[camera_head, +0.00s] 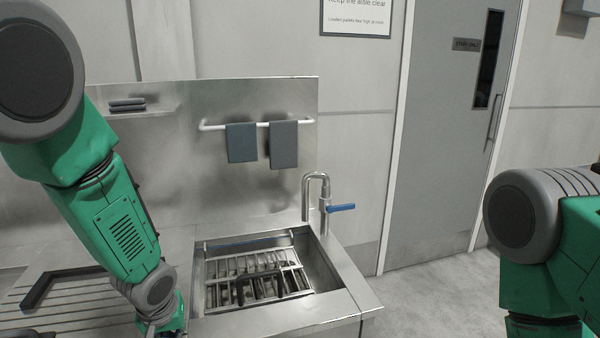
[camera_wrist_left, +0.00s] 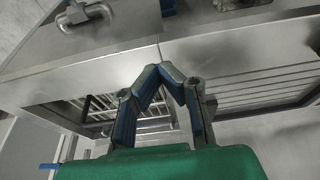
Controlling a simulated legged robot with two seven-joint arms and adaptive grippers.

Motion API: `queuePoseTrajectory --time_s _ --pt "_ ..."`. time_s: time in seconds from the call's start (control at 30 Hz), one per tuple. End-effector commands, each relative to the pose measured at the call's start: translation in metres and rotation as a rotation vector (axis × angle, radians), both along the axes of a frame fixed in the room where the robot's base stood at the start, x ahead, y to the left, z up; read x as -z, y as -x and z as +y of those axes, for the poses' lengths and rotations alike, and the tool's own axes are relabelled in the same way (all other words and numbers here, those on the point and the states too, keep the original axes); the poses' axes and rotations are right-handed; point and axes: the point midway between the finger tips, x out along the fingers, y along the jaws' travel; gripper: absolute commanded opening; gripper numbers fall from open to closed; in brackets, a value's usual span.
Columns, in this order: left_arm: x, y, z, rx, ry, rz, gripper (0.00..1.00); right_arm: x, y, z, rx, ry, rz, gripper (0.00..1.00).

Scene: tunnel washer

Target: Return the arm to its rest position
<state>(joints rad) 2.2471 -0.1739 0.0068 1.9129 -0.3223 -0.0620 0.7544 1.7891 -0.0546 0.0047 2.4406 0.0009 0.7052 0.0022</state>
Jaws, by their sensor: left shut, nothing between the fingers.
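My left arm (camera_head: 115,225) comes down from the left in the head view, over the drainboard left of the sink. Its wrist ends at the bottom edge of that picture, so the fingers are cut off there. In the left wrist view my left gripper (camera_wrist_left: 171,72) has its two fingertips together and holds nothing. Steel surfaces and barred openings show behind the fingers. My right arm (camera_head: 540,240) is bent at the right edge of the head view. Its gripper is out of the picture.
The steel sink (camera_head: 345,290) holds a wire rack (camera_head: 258,278). A tap (camera_head: 318,190) with a blue lever (camera_head: 341,208) stands at its back right corner. Two grey cloths (camera_head: 283,144) hang on a rail behind. Open floor (camera_head: 440,295) lies to the right, before a grey door (camera_head: 432,130).

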Motion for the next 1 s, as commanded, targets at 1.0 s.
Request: queuePoseTrajectory --time_s 1.0 --pt "0.198 0.281 0.021 0.291 0.043 0.225 0.0 0.06 0.0 0.0 0.0 0.0 0.0 0.4"
